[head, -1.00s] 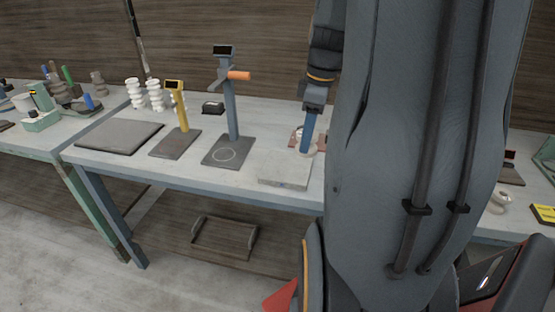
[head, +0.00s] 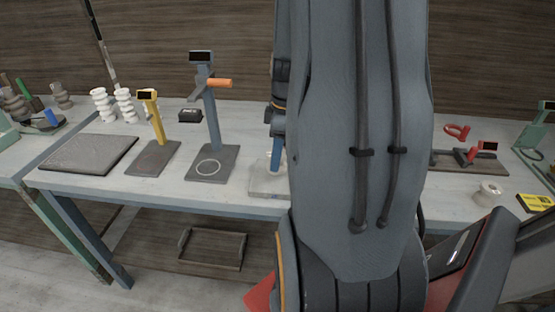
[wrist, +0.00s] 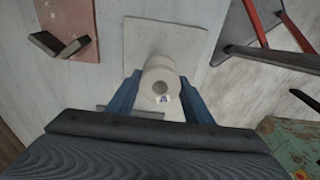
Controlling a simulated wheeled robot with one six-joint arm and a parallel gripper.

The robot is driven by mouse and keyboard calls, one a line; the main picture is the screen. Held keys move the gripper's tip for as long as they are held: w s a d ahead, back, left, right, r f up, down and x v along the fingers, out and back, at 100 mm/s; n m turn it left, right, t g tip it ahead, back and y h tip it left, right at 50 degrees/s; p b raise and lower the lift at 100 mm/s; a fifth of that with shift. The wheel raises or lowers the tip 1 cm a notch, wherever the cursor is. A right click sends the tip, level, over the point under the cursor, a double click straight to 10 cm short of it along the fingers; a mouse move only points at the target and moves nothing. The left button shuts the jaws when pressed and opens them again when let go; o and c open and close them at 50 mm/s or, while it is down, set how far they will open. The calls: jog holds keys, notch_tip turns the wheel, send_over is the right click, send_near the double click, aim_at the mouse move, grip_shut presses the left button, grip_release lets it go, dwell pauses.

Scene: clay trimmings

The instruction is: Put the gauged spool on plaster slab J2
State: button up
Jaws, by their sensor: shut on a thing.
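My gripper (wrist: 160,92) is shut on a white spool (wrist: 158,68), with one blue finger on each side. The spool has a round hole and a small tag with a dark mark, too small to read. The spool is over a pale square slab (wrist: 195,45) in the wrist view; I cannot tell whether it touches it. In the head view, my gripper's blue finger (head: 276,162) is at the pale slab (head: 262,189) near the table's front edge. My arm hides much of the spool and the slab's right side there. I can read no slab name.
Left of the slab stand a blue-grey gauge (head: 209,115) with an orange handle, a yellow gauge (head: 155,118) and a dark flat board (head: 90,153). Another pale spool (head: 488,195) and a red device (head: 470,153) are on the right. A pink board (wrist: 75,22) lies near the slab.

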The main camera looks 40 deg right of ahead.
jog(key=shift+f, duration=1.2)
jog(key=shift+f, duration=0.15)
jog(key=o, duration=1.2)
jog(key=r, duration=0.4)
jog(key=r+b, duration=0.1)
jog(key=r, duration=0.3)
jog(key=s+d+r+b, duration=0.1)
jog(key=r, duration=0.3)
jog(key=shift+s+r, duration=0.1)
jog(key=a+f+m, duration=0.2)
jog(key=a+f, duration=0.1)
jog(key=a, duration=0.5)
jog(key=s+a+f+m, duration=0.1)
jog(key=a+f+m, duration=0.2)
jog(key=a, duration=0.6)
jog(key=a+f+m, duration=0.2)
jog(key=a+m, duration=0.1)
jog(key=a, duration=0.5)
jog(key=shift+s+a+f+h, duration=0.15)
jog(key=shift+s+f+h, duration=0.15)
jog(key=shift+f+h, duration=0.1)
